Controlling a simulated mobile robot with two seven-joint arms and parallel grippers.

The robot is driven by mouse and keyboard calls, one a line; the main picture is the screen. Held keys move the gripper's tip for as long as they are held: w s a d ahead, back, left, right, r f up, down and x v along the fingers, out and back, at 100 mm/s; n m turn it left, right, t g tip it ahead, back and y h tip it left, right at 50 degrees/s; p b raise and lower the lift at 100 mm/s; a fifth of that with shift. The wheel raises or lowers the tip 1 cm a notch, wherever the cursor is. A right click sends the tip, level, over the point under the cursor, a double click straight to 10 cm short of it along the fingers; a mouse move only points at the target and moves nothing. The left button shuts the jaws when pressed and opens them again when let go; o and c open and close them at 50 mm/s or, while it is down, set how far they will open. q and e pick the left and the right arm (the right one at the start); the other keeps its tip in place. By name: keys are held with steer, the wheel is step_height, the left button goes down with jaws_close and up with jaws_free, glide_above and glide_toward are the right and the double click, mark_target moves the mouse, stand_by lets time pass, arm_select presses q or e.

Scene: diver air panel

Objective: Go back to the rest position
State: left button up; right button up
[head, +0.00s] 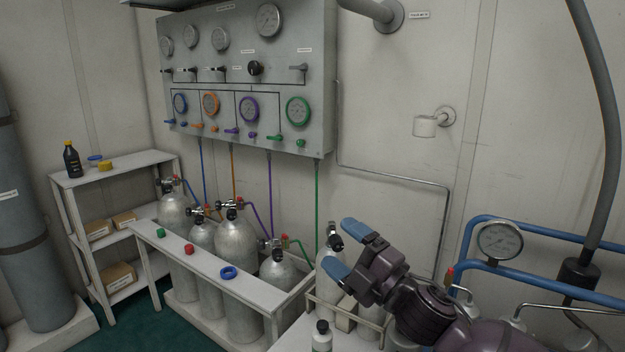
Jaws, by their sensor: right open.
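My right gripper (345,252) has blue fingertips and a dark purple body. It is open, its fingers apart and pointing left, in the lower middle of the head view. Behind it stands a small silver cylinder (328,272) with a black valve; part of it is hidden by the gripper, and I cannot tell whether they touch. My left gripper is not in view.
The grey air panel (318,100) with gauges hangs on the wall. Several silver cylinders (241,265) stand in a white rack (200,266). A white shelf (118,166) is at left. Blue pipes (470,240) and a hanging hose (607,150) are at right.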

steer(key=s+d+f+m+h+p, duration=0.1)
steer(key=s+d+f+m+h, duration=0.3)
steer(key=f+m, duration=0.2)
steer(key=s+d+f+m+t+h+p, duration=0.1)
steer(key=s+d+f+m+h, duration=0.25)
steer(key=d+f+m, duration=0.2)
steer(key=s+d+f+m+h+p, duration=0.1)
steer(key=s+d+f+m+h, duration=0.25)
steer(key=f+m, duration=0.35)
arm_select(q)
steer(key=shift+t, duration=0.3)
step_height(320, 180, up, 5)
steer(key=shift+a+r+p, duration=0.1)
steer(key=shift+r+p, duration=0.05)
steer(key=shift+p, duration=0.75)
arm_select(e)
steer(key=s+d+f+m+g+h, duration=0.1)
steer(key=s+d+f, duration=0.2)
steer(key=s, duration=0.4)
steer(key=s+d+f+m+g+h, duration=0.2)
steer(key=s+d+f, duration=0.1)
steer(key=s+f, duration=0.3)
steer(key=s+d+f+m+g+h, duration=0.1)
steer(key=s+f, duration=0.4)
steer(key=s, duration=0.5)
steer(key=shift+s+d+m+h, duration=0.15)
steer(key=shift+d+m+h, duration=0.35)
steer(key=shift+d+m, duration=0.4)
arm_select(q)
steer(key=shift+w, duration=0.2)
